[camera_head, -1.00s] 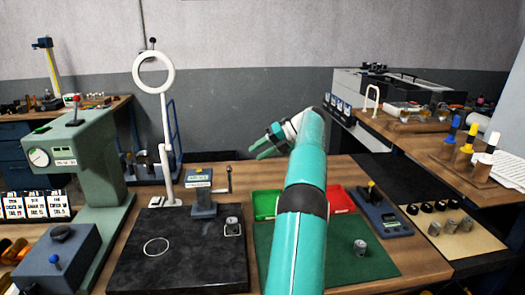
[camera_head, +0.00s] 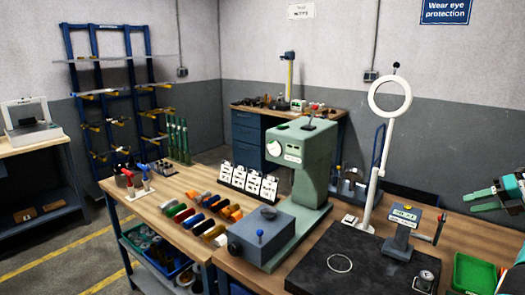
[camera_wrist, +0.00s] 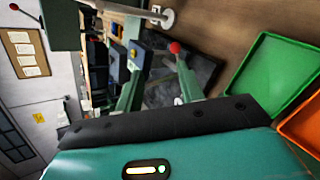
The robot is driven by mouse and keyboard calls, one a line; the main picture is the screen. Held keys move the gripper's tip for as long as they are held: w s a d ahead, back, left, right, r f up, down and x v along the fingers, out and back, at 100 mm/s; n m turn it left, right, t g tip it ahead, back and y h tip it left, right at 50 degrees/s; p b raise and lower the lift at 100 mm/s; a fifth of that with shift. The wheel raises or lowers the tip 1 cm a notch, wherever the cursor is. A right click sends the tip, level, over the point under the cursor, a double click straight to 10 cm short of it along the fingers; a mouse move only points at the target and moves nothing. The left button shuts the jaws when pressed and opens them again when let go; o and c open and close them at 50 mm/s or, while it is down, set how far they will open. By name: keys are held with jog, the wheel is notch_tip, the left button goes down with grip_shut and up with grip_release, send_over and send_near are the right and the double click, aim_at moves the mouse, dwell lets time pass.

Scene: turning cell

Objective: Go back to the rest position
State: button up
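My gripper (camera_head: 484,200) shows at the right edge of the head view, raised above the bench. Its two green fingers point left and stand apart with nothing between them. In the wrist view the fingers of my gripper (camera_wrist: 158,78) also stand apart, with the dark surface plate seen beyond the gap. Most of my arm is outside the head view.
A black surface plate (camera_head: 325,272) on the bench carries a small blue-grey device (camera_head: 400,240). A ring lamp (camera_head: 390,97) and a green press (camera_head: 312,165) stand tall nearby. A green tray (camera_head: 474,274) lies below my gripper. Air around the fingers looks clear.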

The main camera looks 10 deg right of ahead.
jog(key=w+a+r+n+g, duration=0.15)
jog(key=w+a+n, duration=0.25)
jog(key=a, duration=0.4)
jog(key=w+a+r+n+g, duration=0.1)
jog(key=w+a+r+n, duration=0.25)
jog(key=a, duration=0.45)
jog(key=s+a+n+g+h, duration=0.25)
jog(key=a+n, duration=0.85)
jog(key=a, duration=0.8)
jog(key=s+a+f+n+h, duration=0.1)
jog(key=s+a+f+n, duration=0.1)
jog(key=s+a+n, duration=0.35)
jog(key=s+a+f+n+h, duration=0.1)
jog(key=s+a+f+n, duration=0.15)
jog(key=a+n, duration=0.5)
jog(key=s+a+f+n+t+h, duration=0.1)
jog(key=s+a+f+n, duration=0.6)
jog(key=s+n, duration=0.3)
jog(key=shift+s+a+f+t, duration=0.2)
jog(key=shift+s+a+t, duration=0.15)
jog(key=shift+a, duration=0.5)
jog(key=shift+s+h, duration=0.1)
jog(key=shift+h, duration=0.15)
